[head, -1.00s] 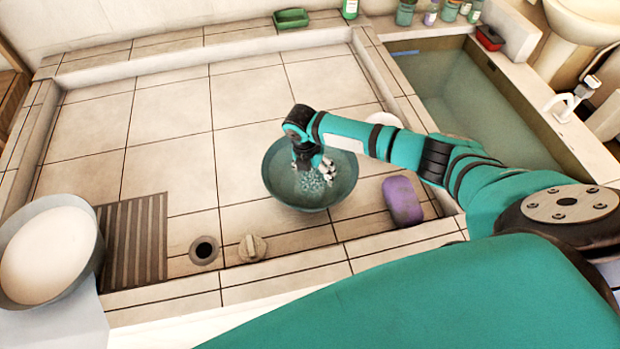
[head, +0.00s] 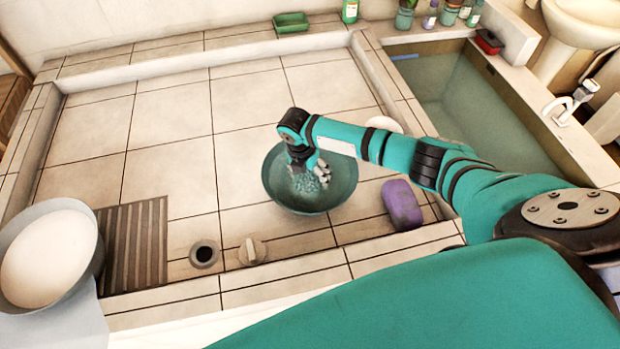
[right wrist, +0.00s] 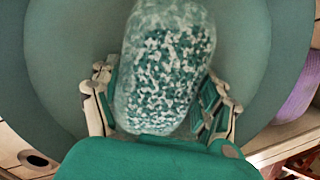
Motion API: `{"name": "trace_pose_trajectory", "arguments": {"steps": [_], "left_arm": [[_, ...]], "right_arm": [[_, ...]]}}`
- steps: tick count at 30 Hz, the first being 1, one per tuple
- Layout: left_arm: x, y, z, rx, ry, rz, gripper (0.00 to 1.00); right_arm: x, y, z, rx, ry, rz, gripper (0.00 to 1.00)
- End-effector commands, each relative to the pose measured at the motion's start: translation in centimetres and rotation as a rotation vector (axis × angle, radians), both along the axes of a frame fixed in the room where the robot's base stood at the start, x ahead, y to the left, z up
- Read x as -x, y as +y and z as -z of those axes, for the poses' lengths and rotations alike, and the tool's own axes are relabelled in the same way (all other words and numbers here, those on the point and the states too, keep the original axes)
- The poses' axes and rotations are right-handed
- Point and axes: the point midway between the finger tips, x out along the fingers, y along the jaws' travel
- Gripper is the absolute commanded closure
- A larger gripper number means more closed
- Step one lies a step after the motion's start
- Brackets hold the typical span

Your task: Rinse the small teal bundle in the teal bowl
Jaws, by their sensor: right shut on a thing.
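The teal bowl (head: 338,190) stands on the tiled basin floor, right of the middle in the head view. The small teal bundle (right wrist: 165,75), speckled teal and white, is inside the bowl; in the head view a little of it (head: 305,183) shows under my right gripper (head: 312,172). In the right wrist view the fingers of my right gripper (right wrist: 160,105) are on both sides of the bundle and shut on it. The bowl's wall surrounds the bundle there. The bundle's underside and any water under it are hidden. My left gripper is out of view.
A purple block (head: 402,205) lies right of the bowl. A drain hole (head: 204,254), a beige knob-like piece (head: 252,251) and a ribbed board (head: 133,245) lie to the front left. A grey basin with white contents (head: 98,262) stands far left. The tiles behind are clear.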

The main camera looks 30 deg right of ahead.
Motion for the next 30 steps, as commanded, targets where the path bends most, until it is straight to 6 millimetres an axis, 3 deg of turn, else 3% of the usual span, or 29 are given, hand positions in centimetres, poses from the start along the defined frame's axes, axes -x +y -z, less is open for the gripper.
{"name": "trace_pose_trajectory", "arguments": {"steps": [6,14,30], "left_arm": [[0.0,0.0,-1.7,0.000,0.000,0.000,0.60],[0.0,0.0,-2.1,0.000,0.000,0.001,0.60],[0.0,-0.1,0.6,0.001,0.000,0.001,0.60]], "right_arm": [[1.4,-1.4,-0.3,0.000,0.000,0.000,0.61],[2.0,-2.0,0.0,-0.001,-0.003,-0.001,0.61],[-1.3,1.2,0.3,-0.001,-0.003,0.000,0.61]]}}
